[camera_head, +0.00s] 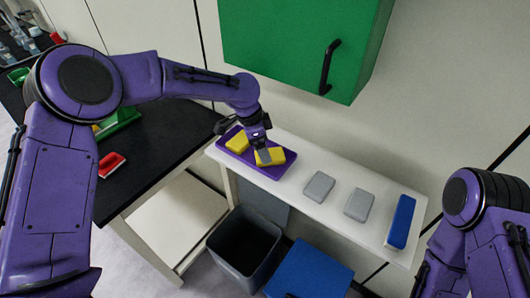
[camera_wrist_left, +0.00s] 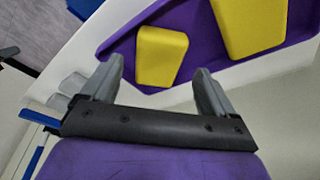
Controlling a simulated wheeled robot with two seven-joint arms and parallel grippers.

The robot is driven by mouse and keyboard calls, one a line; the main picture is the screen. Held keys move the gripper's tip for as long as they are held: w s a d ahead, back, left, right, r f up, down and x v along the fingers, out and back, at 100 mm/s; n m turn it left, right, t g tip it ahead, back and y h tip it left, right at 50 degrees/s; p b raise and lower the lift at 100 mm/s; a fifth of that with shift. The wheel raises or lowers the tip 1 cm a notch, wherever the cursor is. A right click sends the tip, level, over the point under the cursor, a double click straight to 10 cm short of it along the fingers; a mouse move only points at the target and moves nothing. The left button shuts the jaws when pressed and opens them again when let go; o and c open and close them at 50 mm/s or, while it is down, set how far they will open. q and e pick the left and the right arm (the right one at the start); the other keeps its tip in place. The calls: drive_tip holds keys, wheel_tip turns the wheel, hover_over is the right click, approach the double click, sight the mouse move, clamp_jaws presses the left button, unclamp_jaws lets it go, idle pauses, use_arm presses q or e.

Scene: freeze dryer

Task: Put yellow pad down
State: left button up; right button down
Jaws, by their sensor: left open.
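A purple tray (camera_head: 277,172) lies on the left part of the white shelf and holds two yellow pads. One yellow pad (camera_head: 238,143) is on the tray's left side. The other yellow pad (camera_head: 277,156) lies right by my left gripper (camera_head: 262,151), which partly covers it in the head view. In the left wrist view my left gripper (camera_wrist_left: 158,75) is open, with a yellow pad (camera_wrist_left: 160,57) ahead of the gap between its fingers. The second yellow pad (camera_wrist_left: 250,25) shows to the right on the tray (camera_wrist_left: 200,50). My right gripper is out of view.
A green cabinet (camera_head: 300,45) hangs above. A dark bin (camera_head: 245,250) and a blue lid (camera_head: 308,272) are below. A black bench (camera_head: 160,145) is at left.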

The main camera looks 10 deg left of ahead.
use_arm(q)
drive_tip(key=w+v, duration=0.1)
drive_tip(key=v, duration=0.7)
drive_tip(key=shift+s+r+b, duration=0.35)
drive_tip(key=shift+s+b, duration=0.05)
drive_tip(key=shift+s, duration=0.15)
drive_tip(key=shift+a, duration=0.15)
